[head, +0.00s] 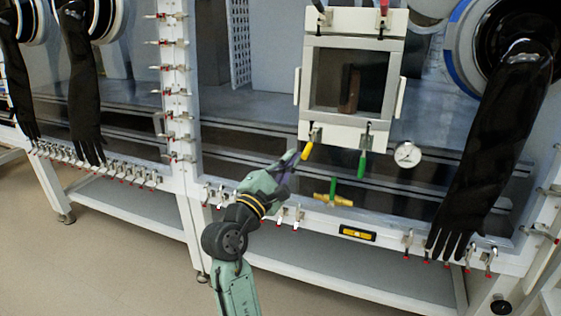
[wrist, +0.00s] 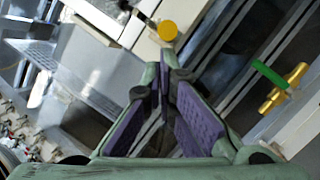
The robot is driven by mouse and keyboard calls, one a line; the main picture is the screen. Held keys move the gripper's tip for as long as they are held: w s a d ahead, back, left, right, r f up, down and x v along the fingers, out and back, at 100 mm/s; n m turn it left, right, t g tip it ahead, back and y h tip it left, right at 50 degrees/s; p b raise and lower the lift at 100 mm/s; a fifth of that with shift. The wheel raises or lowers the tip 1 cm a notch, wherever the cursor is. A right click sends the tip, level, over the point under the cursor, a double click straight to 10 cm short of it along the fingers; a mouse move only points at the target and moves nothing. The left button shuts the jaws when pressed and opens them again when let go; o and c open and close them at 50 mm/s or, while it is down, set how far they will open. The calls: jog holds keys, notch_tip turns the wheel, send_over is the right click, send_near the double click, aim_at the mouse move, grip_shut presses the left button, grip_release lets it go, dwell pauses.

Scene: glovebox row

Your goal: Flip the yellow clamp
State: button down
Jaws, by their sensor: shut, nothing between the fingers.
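The yellow clamp (head: 306,151) hangs at the lower left of the small framed hatch (head: 303,128). Its handle points down and slightly left in the head view. In the wrist view the yellow handle (wrist: 167,31) shows nearly end-on as a round knob, just beyond the fingertips. My gripper (head: 291,160) is just left of and below the handle in the head view. In the wrist view my gripper (wrist: 163,75) has its purple-padded fingers together at the tips, with nothing held. I cannot tell whether the fingertips touch the handle.
A green clamp (head: 363,163) hangs at the hatch's lower right. A yellow valve with a green handle (head: 333,196) sits below, also in the wrist view (wrist: 285,88). A round gauge (head: 407,154) and a black glove (head: 492,150) are to the right. Small toggle clamps line the lower frame.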

jog(key=shift+r, duration=0.1)
dwell(0.3)
jog(key=p, duration=0.3)
jog(key=r+g+p, duration=0.1)
jog(key=p, duration=0.2)
jog(key=shift+s+d+r+y, duration=0.15)
jog(key=shift+s+d+y, duration=0.15)
jog(key=shift+y, duration=0.1)
